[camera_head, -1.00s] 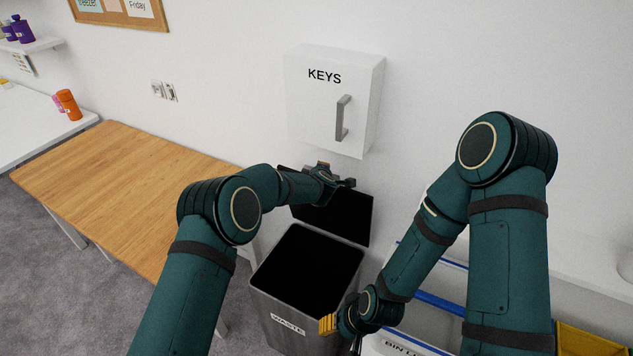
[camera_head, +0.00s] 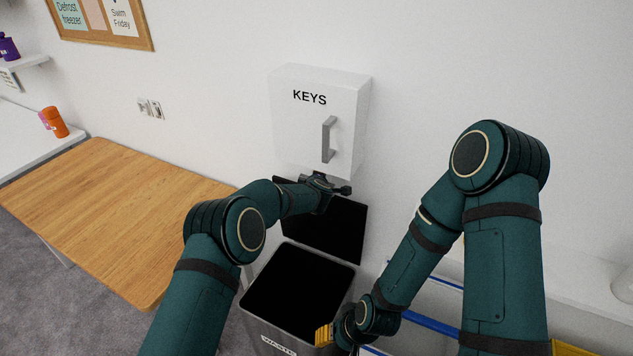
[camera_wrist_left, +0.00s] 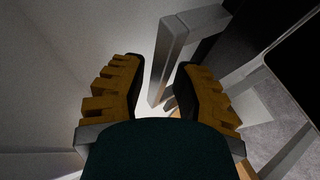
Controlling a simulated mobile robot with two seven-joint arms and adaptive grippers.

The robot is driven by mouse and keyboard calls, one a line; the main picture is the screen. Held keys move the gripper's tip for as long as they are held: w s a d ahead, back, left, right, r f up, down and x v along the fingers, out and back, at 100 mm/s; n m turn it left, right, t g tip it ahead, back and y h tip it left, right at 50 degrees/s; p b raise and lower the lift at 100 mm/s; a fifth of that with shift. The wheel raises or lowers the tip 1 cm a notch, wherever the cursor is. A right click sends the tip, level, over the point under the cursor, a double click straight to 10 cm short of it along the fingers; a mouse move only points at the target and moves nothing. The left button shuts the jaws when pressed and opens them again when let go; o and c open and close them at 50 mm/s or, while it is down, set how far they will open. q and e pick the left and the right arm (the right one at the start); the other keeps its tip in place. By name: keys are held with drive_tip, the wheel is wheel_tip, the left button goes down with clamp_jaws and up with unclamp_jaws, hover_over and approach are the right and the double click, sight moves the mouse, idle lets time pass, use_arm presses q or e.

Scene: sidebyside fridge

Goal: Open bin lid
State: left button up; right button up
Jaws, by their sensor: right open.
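The waste bin (camera_head: 250,322) is a grey bin with a black inside, at the bottom centre of the head view. Its dark lid (camera_head: 340,232) stands raised at the back of the bin, close to the wall. My left gripper (camera_head: 330,186) is above the lid's upper edge, just under the keys cabinet. In the left wrist view its yellow-padded fingers (camera_wrist_left: 161,68) are spread apart, with a grey bar seen beyond the gap. My right gripper (camera_head: 325,335), with a yellow pad showing, is open at the bin's front right rim; whether it touches is unclear.
A white KEYS cabinet (camera_head: 300,130) with a grey handle (camera_head: 328,140) hangs on the wall above the bin. A wooden table (camera_head: 110,210) stands at the left. A container with a blue edge (camera_head: 432,324) is right of the bin, partly behind my right arm.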

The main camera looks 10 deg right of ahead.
use_arm(q)
drive_tip(key=shift+o, duration=0.4)
drive_tip(key=shift+r, duration=0.1)
drive_tip(key=s+a, duration=0.2)
drive_tip(key=s, duration=1.1)
drive_tip(key=shift+a+r, duration=0.15)
drive_tip(key=shift+r, duration=0.05)
drive_tip(key=shift+w, duration=0.1)
drive_tip(key=s+a+f+m+g+b, duration=0.2)
drive_tip(key=s+a+f+m+g, duration=0.15)
drive_tip(key=s+a+f, duration=0.4)
drive_tip(key=s+a+f+m+g+b, duration=0.1)
drive_tip(key=s+a+f, duration=0.3)
drive_tip(key=s, duration=0.4)
drive_tip(key=s+a+f+m+g+h+b, duration=0.1)
drive_tip(key=s+a+f+m+g+b, duration=0.1)
drive_tip(key=s, duration=0.6)
drive_tip(key=s+a+f+m+g+b, duration=0.1)
drive_tip(key=s+a+f+m+g, duration=0.2)
drive_tip(key=s+a+f+m, duration=0.2)
drive_tip(key=s+a, duration=0.2)
drive_tip(key=a, duration=0.1)
drive_tip(key=shift+s+f+g+h+b, duration=0.35)
drive_tip(key=shift+s+f+h, duration=0.05)
